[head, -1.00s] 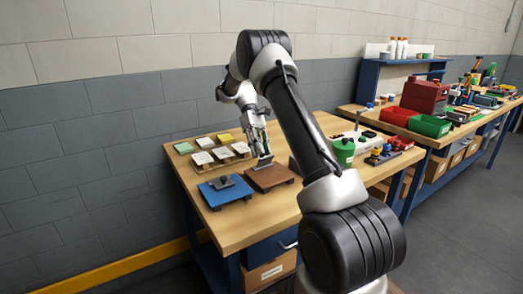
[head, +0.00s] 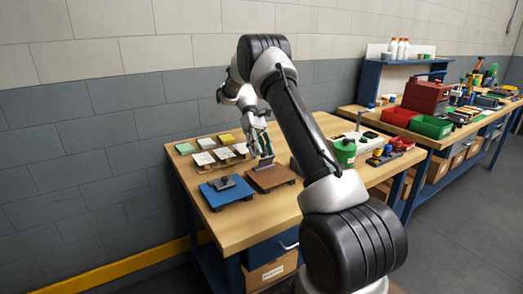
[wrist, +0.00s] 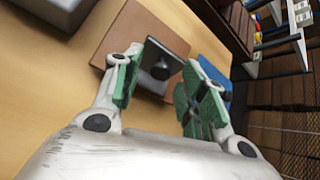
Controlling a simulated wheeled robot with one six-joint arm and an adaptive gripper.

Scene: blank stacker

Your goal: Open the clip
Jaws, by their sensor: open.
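A dark square plate with a round black knob (wrist: 160,69) stands on the brown board (wrist: 133,25) in the wrist view. I cannot tell surely whether it is the clip. My gripper (wrist: 160,92) is open, with a green-padded finger on either side of the knob, and nothing is clearly held. In the head view my gripper (head: 262,150) is low over the back of the brown board (head: 276,179). The plate there is small and partly hidden by the fingers.
A blue board (head: 226,194) with a dark knobbed plate (head: 223,182) lies left of the brown board. Small cards (head: 204,158) lie behind. A green container (head: 345,152) stands at the right. Bare wood shows at the table's front.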

